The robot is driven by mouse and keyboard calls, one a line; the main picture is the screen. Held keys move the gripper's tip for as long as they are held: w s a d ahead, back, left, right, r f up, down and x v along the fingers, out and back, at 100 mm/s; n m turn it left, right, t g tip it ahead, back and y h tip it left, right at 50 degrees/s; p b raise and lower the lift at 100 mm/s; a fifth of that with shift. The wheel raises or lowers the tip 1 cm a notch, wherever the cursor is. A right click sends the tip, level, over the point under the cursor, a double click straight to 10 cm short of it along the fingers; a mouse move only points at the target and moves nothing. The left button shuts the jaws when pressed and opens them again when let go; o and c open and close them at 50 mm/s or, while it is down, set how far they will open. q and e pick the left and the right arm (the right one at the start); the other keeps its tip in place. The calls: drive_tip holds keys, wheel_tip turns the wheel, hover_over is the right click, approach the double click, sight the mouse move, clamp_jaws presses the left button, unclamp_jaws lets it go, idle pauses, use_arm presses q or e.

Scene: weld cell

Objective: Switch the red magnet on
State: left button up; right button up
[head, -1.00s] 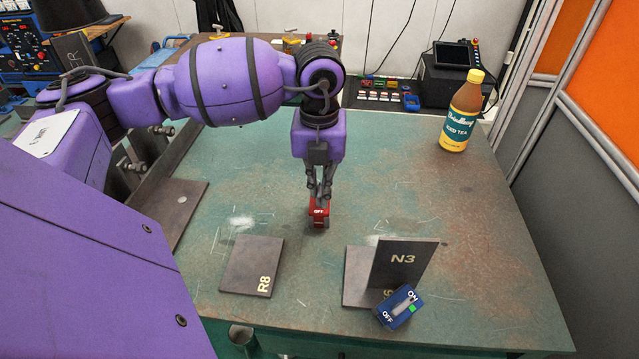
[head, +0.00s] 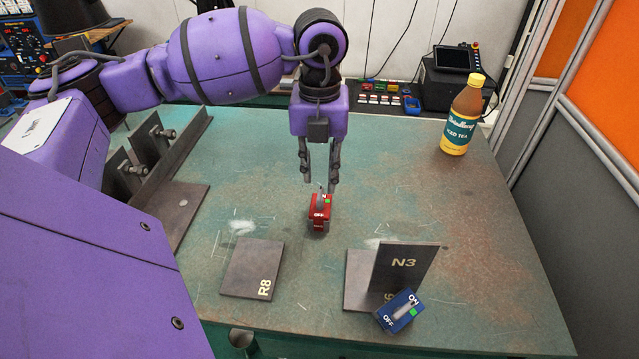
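The red magnet (head: 319,213) stands on the worktable, with "OFF" readable on its front face. Behind that a green mark and part of the "ON" label show, and a small grey lever stands near its top; I cannot tell its exact setting. My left gripper (head: 319,186) points down just above and behind the magnet, with its fingers spread apart and nothing between them. My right gripper is not in view.
Flat plate R8 (head: 252,268) lies front left. An iced tea bottle (head: 461,118) stands back right. The table (head: 480,230) is clear on the right.

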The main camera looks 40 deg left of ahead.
sight(319, 193)
use_arm(q)
wheel_tip(319, 193, up, 7)
drive_tip(key=shift+f, duration=0.1)
idle(0.6)
